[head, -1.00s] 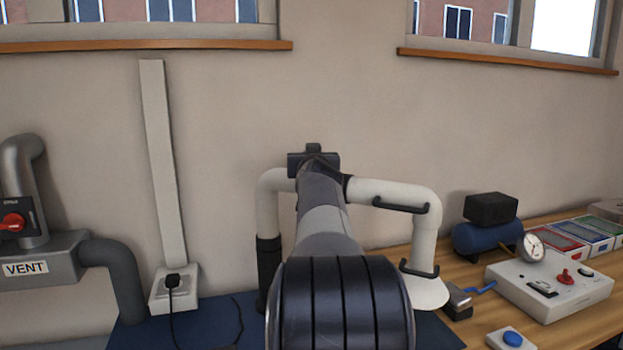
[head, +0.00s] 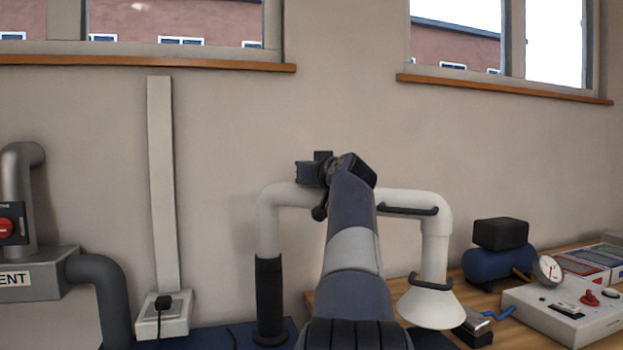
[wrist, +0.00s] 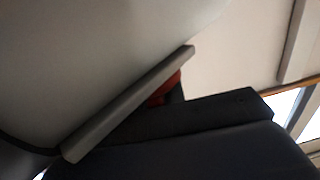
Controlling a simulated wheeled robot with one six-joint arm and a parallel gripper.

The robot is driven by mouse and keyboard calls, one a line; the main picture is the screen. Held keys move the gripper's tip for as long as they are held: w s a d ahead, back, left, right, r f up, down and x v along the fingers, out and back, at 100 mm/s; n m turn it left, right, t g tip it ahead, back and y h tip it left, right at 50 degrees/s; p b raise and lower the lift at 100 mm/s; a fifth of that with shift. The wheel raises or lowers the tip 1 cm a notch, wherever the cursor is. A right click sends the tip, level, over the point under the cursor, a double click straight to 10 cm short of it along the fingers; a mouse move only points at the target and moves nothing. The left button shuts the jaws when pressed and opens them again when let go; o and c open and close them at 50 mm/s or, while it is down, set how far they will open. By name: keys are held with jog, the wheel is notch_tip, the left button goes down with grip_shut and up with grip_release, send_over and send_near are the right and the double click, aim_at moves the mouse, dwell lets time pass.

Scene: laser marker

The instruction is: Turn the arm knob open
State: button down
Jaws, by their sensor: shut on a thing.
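The white extraction arm (head: 268,222) rises from a black post, crosses behind my arm and bends down at the right to a hood (head: 432,308). My gripper (head: 319,172) is at the top of the extraction arm, between its two bends. It is shut on the arm knob, which my gripper and arm hide in the head view. In the wrist view a small red piece of the knob (wrist: 166,92) shows between a grey bar and a dark part. The pale pipe (wrist: 100,50) fills the upper left there, very close.
A grey VENT duct with a red switch (head: 6,226) is at the far left. A white socket box (head: 163,318) stands near it. A control box (head: 570,312), gauge (head: 547,269) and blue tank (head: 498,265) are on the bench at right. Bare wall lies behind the arm.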

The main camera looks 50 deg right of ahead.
jog(key=shift+a+f+n+t+y, duration=0.1)
jog(key=shift+n+t+y, duration=0.4)
jog(key=shift+n+y, duration=0.85)
jog(key=shift+w+a+n+y, duration=0.15)
jog(key=shift+n+y, duration=0.4)
jog(key=shift+y, duration=0.8)
jog(key=shift+a+t+y+p, duration=0.1)
jog(key=shift+t+y+p, duration=0.2)
jog(key=c, duration=1.5)
grip_release()
jog(key=s, duration=0.3)
jog(key=s+b, duration=0.1)
jog(key=s, duration=0.3)
jog(key=s+a, duration=0.1)
jog(key=s, duration=0.3)
jog(key=shift+b, duration=0.35)
jog(key=shift+o, duration=0.7)
